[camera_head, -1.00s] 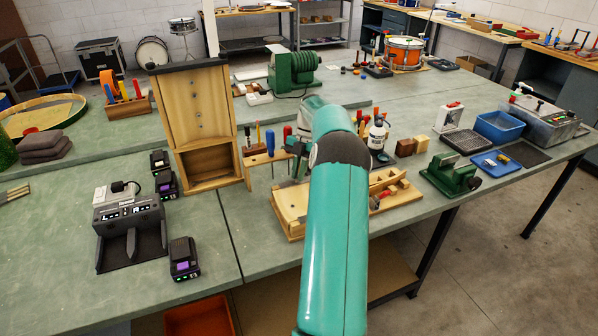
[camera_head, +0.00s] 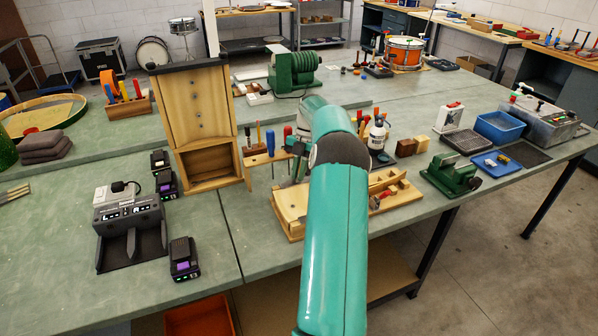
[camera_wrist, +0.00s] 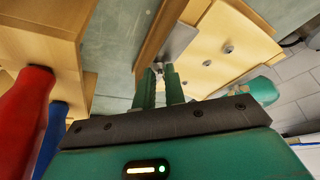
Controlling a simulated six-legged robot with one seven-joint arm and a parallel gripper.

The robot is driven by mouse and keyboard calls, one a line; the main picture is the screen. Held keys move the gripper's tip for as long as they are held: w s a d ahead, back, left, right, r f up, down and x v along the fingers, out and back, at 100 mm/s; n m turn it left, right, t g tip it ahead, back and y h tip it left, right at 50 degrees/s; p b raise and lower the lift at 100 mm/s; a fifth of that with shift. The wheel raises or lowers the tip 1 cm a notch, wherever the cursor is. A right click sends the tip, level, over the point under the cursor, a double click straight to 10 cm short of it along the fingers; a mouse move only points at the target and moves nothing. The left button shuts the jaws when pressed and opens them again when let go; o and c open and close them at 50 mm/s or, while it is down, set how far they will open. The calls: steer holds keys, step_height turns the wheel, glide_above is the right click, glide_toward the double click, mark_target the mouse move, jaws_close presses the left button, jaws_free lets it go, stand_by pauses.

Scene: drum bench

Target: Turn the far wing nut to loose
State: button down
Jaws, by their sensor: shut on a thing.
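In the wrist view the two green fingers of my gripper (camera_wrist: 160,72) reach up to a small metal piece, which looks like the wing nut (camera_wrist: 157,66). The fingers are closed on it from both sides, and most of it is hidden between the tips. It sits by the edge of a wooden part and a grey metal plate (camera_wrist: 178,42). Which wing nut is far or near cannot be read from this view. In the head view my arm hides the fingertips and the nut.
A light wooden panel (camera_wrist: 212,52) with several round metal studs is close beside the fingers. Red (camera_wrist: 24,105) and blue (camera_wrist: 52,135) tool handles stand near the gripper.

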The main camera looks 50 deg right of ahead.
steer(key=c, duration=1.5)
jaws_free()
steer(key=shift+o, duration=0.2)
steer(key=shift+r, duration=0.1)
steer(key=shift+r, duration=0.35)
step_height(320, 180, up, 3)
steer(key=shift+s+a+f, duration=0.1)
steer(key=shift+f, duration=0.05)
steer(key=s+a+r, duration=0.9)
steer(key=a, duration=0.1)
steer(key=shift+a+r, duration=0.2)
